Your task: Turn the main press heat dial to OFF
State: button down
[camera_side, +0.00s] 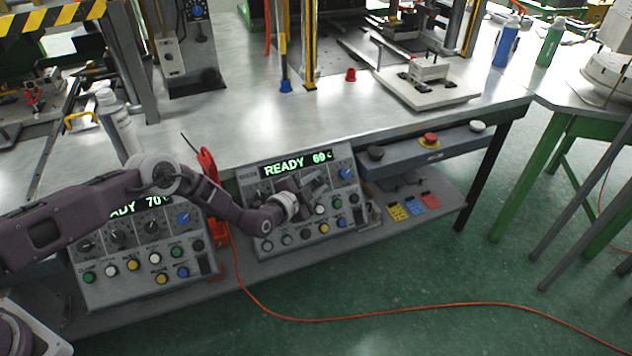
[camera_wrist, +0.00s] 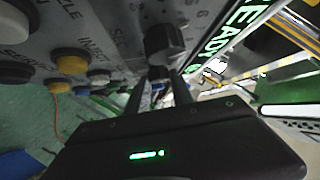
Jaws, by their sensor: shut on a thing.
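The right control panel (camera_side: 262,228) has a lit green display (camera_side: 297,163) reading READY 60°C. My gripper (camera_side: 312,186) is at this panel's upper dial row, just below the display, and hides part of the row. In the wrist view my gripper (camera_wrist: 158,84) has its two dark fingers on either side of a small dark dial (camera_wrist: 158,73), shut on it. Another dark dial (camera_wrist: 163,40) stands just beyond it. The held dial's label and pointer are hidden, so its setting cannot be read. A blue dial (camera_side: 345,174) is to the right.
A left control panel (camera_side: 92,291) with a READY 70 display stands partly behind my arm. Coloured push buttons (camera_side: 320,209) lie below the dials; some show in the wrist view (camera_wrist: 70,61). A red emergency button (camera_side: 430,139) is on the table front. An orange cable (camera_side: 390,314) crosses the floor.

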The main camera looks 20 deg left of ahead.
jog(key=n+y, duration=0.1)
jog(key=n+t, duration=0.1)
jog(key=n+t+y, duration=0.1)
jog(key=shift+s+d+f+n+y, duration=0.1)
jog(key=shift+d+f+n+y, duration=0.05)
jog(key=shift+f+n+y, duration=0.15)
jog(key=shift+n+t+y, duration=0.5)
jog(key=shift+n+y, duration=0.8)
jog(key=shift+n, duration=0.1)
jog(key=c, duration=1.1)
grip_release()
jog(key=shift+s+d, duration=0.2)
jog(key=shift+s, duration=1.55)
jog(key=shift+s+d, duration=0.2)
jog(key=shift+s, duration=1.5)
